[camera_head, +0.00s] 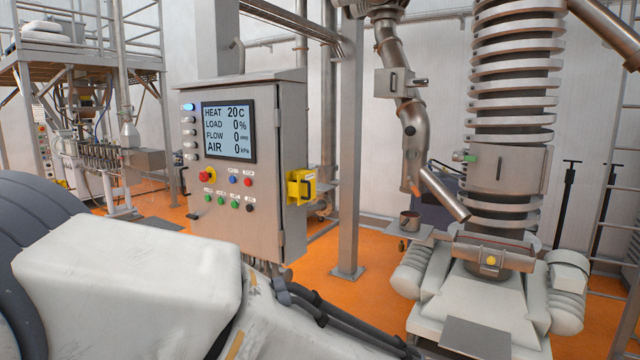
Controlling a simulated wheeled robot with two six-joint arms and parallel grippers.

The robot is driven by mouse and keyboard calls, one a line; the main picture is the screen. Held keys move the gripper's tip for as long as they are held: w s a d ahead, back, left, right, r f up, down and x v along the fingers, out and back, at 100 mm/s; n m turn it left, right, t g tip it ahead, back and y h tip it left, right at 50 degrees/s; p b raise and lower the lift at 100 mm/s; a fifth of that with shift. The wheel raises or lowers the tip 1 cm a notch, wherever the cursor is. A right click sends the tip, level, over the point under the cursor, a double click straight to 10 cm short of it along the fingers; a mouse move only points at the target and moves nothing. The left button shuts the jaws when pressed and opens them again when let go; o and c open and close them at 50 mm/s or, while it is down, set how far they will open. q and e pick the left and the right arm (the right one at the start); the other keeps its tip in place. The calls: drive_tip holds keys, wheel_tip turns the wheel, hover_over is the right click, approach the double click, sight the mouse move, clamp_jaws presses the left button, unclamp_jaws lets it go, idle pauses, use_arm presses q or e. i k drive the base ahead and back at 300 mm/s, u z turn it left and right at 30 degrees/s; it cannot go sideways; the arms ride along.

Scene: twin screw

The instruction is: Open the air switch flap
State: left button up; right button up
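A yellow switch box (300,187), which looks like the air switch, is mounted on the right side wall of the grey control cabinet (269,215). It has a dark part on its outer face. It is too small to tell where its flap lies or how the flap stands. The cabinet's screen (229,131) reads HEAT 20 C, LOAD 0 %, FLOW 0 and AIR 0 kPa. Neither of my grippers is in view.
A steel post (349,150) stands right of the yellow box, with a gap between. Further right are a tall ribbed column (517,80), a metal pipe (412,120) and a machine base (475,300). Orange floor (375,265) is open between post and machine.

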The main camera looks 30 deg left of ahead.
sight(303, 191)
drive_tip(key=u, duration=0.6)
drive_tip(key=i, duration=1.3)
drive_tip(key=u, duration=0.65)
